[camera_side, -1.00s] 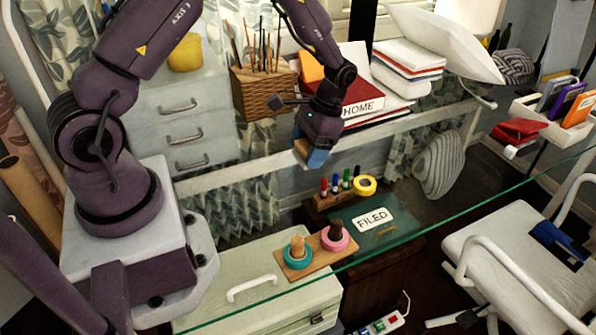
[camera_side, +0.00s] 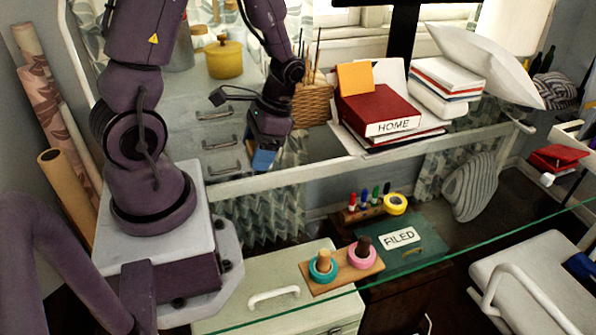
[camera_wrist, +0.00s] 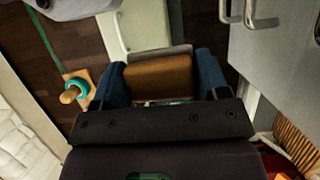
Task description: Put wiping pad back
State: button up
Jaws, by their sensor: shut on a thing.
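My gripper (camera_wrist: 162,80) is shut on the wiping pad (camera_wrist: 160,76), a brown block with a pale grey edge. The pad sits between my two blue fingers in the wrist view. In the side view my gripper (camera_side: 263,160) points down in front of the grey drawer unit, left of the red HOME box. The pad is mostly hidden behind the blue fingers there. I cannot tell which spot the pad belongs to.
The grey drawer unit (camera_side: 208,135) with handles stands close behind my gripper, also at upper right in the wrist view (camera_wrist: 280,70). The wicker basket (camera_side: 314,104) and red HOME box (camera_side: 378,110) stand to the right. A wooden ring-and-peg board (camera_side: 342,278) lies below, on the pale case.

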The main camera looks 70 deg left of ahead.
jog(key=w+a+f, duration=0.3)
jog(key=w+a, duration=0.1)
jog(key=w, duration=0.2)
send_over(293, 177)
jog(key=f, duration=0.5)
jog(key=shift+w+d+f, duration=0.25)
jog(key=shift+w+f, duration=0.05)
jog(key=shift+w, duration=0.05)
jog(key=shift+w+a+f, duration=0.15)
jog(key=shift+f, duration=0.15)
jog(key=shift+w+f, duration=0.1)
jog(key=shift+f, duration=1.5)
jog(key=shift+f, duration=0.2)
jog(key=o, duration=0.9)
jog(key=shift+r, duration=0.15)
